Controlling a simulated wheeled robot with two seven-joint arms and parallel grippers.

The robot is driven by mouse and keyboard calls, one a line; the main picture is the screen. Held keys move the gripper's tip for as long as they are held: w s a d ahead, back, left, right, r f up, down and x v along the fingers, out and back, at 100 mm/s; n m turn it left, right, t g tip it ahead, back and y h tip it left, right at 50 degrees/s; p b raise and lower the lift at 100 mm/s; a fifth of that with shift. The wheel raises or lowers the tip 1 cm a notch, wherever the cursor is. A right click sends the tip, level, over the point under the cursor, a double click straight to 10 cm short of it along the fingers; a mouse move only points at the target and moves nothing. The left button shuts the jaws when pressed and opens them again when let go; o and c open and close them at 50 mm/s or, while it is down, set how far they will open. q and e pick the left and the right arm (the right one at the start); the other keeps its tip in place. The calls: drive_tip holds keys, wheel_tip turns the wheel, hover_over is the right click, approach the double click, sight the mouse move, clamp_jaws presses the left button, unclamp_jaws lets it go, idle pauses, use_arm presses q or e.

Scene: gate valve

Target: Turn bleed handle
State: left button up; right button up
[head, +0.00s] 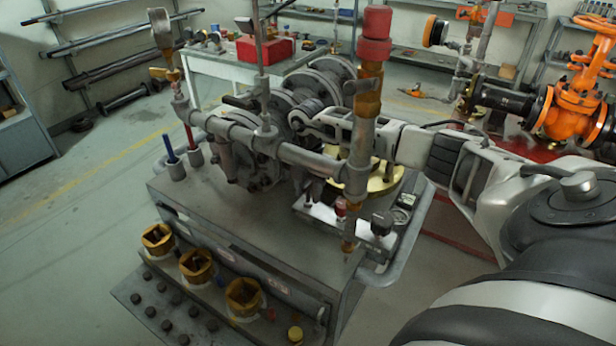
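A grey pipe manifold (307,159) stands on a metal workbench (225,225). Small dark lever handles show on it, one on the middle upright (240,102) and one beside the red-capped upright (357,87); I cannot tell for sure which is the bleed handle. My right gripper (303,122) reaches in from the right, behind the red-capped upright (371,90), with its fingertips near the flanged grey valve body (285,105). The upright hides part of it, and whether its fingers hold anything is unclear. My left gripper is out of view.
Brass fittings (197,265) line the bench front above a lower shelf. A brass-coloured disc (385,180) and small gauges (406,200) sit at the bench's right. An orange valve (575,95) stands at right. Floor at left is clear.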

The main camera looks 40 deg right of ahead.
sight(308, 183)
use_arm(q)
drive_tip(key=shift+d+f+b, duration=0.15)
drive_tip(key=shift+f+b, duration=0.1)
drive_tip(key=shift+b, duration=0.5)
use_arm(e)
wheel_tip(308, 183, up, 16)
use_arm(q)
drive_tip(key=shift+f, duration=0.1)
